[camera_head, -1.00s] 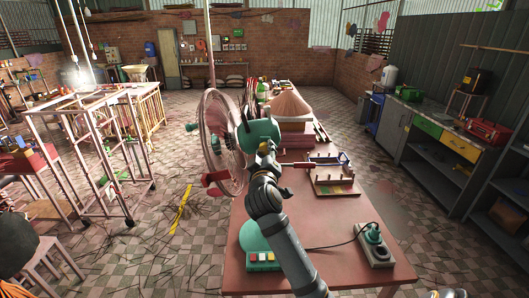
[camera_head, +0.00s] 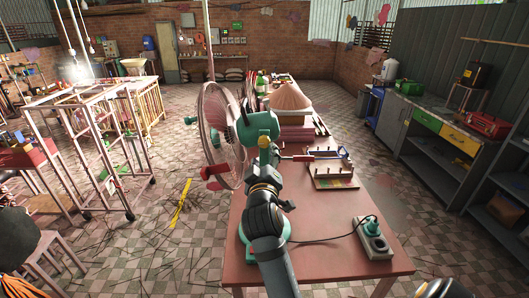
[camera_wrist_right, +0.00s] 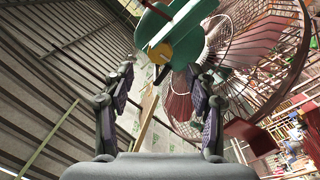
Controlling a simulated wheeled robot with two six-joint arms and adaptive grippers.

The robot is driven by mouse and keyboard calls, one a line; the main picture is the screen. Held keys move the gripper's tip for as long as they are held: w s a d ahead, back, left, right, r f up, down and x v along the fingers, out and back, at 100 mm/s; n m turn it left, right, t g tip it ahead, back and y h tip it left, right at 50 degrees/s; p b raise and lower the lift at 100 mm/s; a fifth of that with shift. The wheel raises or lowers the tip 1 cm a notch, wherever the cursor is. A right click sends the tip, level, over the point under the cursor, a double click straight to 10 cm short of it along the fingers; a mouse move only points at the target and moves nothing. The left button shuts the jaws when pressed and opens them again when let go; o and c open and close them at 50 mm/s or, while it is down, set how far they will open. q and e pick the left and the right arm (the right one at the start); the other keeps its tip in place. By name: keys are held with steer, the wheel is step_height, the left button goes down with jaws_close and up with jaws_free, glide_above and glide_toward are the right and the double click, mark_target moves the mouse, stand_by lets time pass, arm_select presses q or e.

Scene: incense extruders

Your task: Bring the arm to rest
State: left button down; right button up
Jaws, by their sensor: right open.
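My right arm rises from the bottom of the head view, over the brown table (camera_head: 318,238). Its gripper (camera_head: 268,172) is just below and in front of the green motor housing of a standing fan (camera_head: 258,126). In the right wrist view the two fingers of the right gripper (camera_wrist_right: 160,74) stand wide apart with nothing between them. The fan's green housing (camera_wrist_right: 185,40) is beyond the fingertips at the top, with its wire cage to the right. Whether the fingers touch the fan cannot be told.
The fan's green base is partly hidden by my arm.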

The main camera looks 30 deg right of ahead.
steer(key=shift+d, duration=0.1)
stand_by(0.3)
steer(key=shift+s, duration=0.1)
steer(key=s+a+f+g+y, duration=0.1)
steer(key=s+f+g+y, duration=0.15)
steer(key=f, duration=0.65)
steer(key=s+a+f+g+y, duration=0.2)
steer(key=s+f, duration=0.1)
steer(key=f, duration=0.5)
steer(key=s+a+f+g+y, duration=0.3)
steer(key=s+f, duration=0.5)
steer(key=s+a+f+g+y, duration=0.2)
steer(key=s+f+g, duration=0.2)
steer(key=s+f, duration=0.35)
steer(key=s+d+f+m+g+b, duration=0.2)
steer(key=f+b, duration=0.6)
steer(key=f, duration=2.5)
steer(key=s+d+f+b, duration=0.1)
steer(key=s+f+b, duration=0.4)
steer(key=s+f, duration=1.4)
steer(key=shift+s+d+f+n, duration=0.2)
steer(key=shift+f+n, duration=0.1)
steer(key=shift+f, duration=0.65)
